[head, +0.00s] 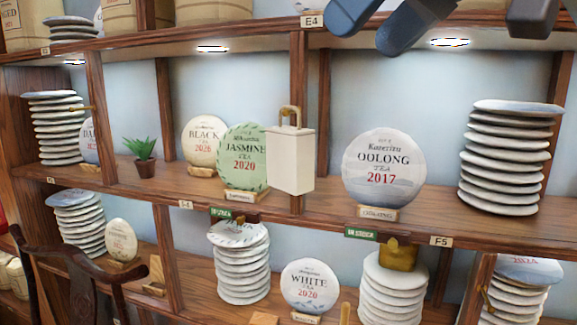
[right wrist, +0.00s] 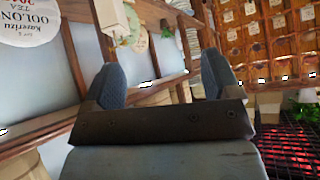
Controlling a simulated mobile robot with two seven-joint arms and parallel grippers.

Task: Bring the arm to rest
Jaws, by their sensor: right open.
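My right gripper (head: 374,30) hangs at the top edge of the head view, in front of the upper shelf edge and above the oolong tea cake (head: 383,168). It is empty. In the right wrist view its two fingers (right wrist: 162,78) stand well apart with nothing between them. The oolong cake stands upright on a small stand on the middle shelf, apart from the gripper. It also shows, cut off, at the top left of the right wrist view (right wrist: 28,18). My left gripper is in neither view.
A jasmine cake (head: 245,158) and a black cake (head: 204,145) stand left of a hanging white block (head: 290,160). Stacked cakes (head: 511,158) stand at the right. Below are a white cake (head: 310,286) and more stacks. A dark chair back (head: 75,262) rises at lower left.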

